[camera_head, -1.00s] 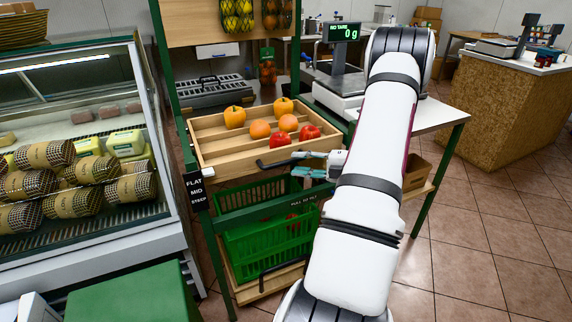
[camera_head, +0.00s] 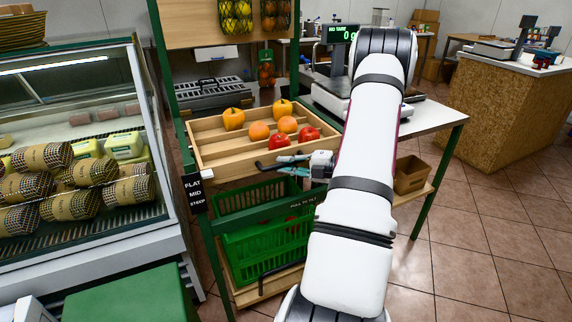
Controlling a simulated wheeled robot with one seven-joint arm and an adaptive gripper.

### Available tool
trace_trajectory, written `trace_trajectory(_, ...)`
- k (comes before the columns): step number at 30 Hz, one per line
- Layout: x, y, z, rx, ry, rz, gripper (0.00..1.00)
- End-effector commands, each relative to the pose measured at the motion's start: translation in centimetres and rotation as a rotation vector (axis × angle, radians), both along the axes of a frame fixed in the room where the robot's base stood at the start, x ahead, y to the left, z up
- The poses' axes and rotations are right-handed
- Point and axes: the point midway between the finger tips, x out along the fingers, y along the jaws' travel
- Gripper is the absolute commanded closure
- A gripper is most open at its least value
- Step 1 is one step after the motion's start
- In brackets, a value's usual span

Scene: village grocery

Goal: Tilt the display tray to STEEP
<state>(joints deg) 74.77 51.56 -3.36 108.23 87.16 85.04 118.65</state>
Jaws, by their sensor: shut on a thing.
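The wooden display tray (camera_head: 212,168) sits on the green-framed stand, leaning slightly toward me, with peppers, orange fruit and red fruit in its rows. A dark bar handle (camera_head: 264,165) runs along its front edge. My gripper (camera_head: 296,164) is at the right part of this handle, its fingers shut on it; the exact grip is partly hidden by the fingers and wrist. A black label (camera_head: 194,193) at the stand's left post reads FLAT, MID, STEEP. A strip (camera_head: 304,204) below the tray reads PULL TO TILT.
A green crate (camera_head: 262,245) stands under the tray. A scale (camera_head: 335,90) stands on the table behind my arm. Tiled floor (camera_head: 450,265) is free at right.

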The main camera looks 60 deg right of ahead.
Motion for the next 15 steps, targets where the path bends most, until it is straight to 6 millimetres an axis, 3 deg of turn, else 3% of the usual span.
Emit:
trace_trajectory(5, 0.0, 0.0, -0.8, -0.006, -0.020, 0.000, 1.00)
trace_trajectory(15, 0.8, -0.5, -6.2, -0.118, -0.206, -0.001, 1.00)
